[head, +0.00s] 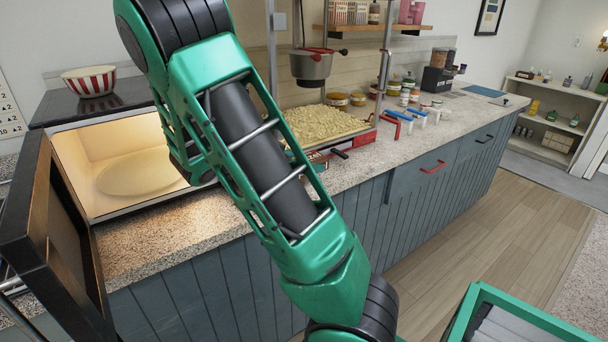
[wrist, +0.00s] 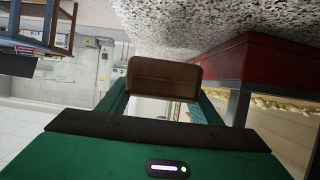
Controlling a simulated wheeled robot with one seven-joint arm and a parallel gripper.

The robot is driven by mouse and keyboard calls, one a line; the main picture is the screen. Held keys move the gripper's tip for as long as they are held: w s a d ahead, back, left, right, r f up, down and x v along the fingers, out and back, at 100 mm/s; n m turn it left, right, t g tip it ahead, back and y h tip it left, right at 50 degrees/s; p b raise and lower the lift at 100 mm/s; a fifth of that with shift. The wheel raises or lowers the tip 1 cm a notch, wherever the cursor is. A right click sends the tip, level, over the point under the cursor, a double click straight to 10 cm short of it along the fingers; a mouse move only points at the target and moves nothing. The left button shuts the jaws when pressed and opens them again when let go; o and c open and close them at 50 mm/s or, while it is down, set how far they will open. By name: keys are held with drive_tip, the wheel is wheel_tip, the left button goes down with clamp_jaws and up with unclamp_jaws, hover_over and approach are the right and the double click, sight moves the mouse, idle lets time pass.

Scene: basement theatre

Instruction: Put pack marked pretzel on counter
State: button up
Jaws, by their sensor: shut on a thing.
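A plain brown pack (wrist: 163,72) is between the fingers of my gripper (wrist: 163,92) in the wrist view. My gripper is shut on it; no pretzel mark shows on the side I see. The speckled counter (head: 205,220) runs across the head view, and its surface also shows at the top of the wrist view (wrist: 200,18). The pack looks close to the counter, but I cannot tell whether they touch.
An open microwave (head: 80,140) stands on the left, its dark door (head: 50,240) swung forward. A popcorn machine with a popcorn tray (head: 330,122), red and blue handled scoops (head: 400,118) and several jars (head: 408,90) fill the middle. Bare counter lies along the front edge.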

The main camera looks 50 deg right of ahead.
drive_tip(key=shift+w+d+f, duration=0.1)
drive_tip(key=shift+f, duration=2)
drive_tip(key=o, duration=1.2)
drive_tip(key=v, duration=1.1)
drive_tip(key=shift+w, duration=0.1)
drive_tip(key=shift+a+r, duration=0.2)
drive_tip(key=shift+a, duration=0.25)
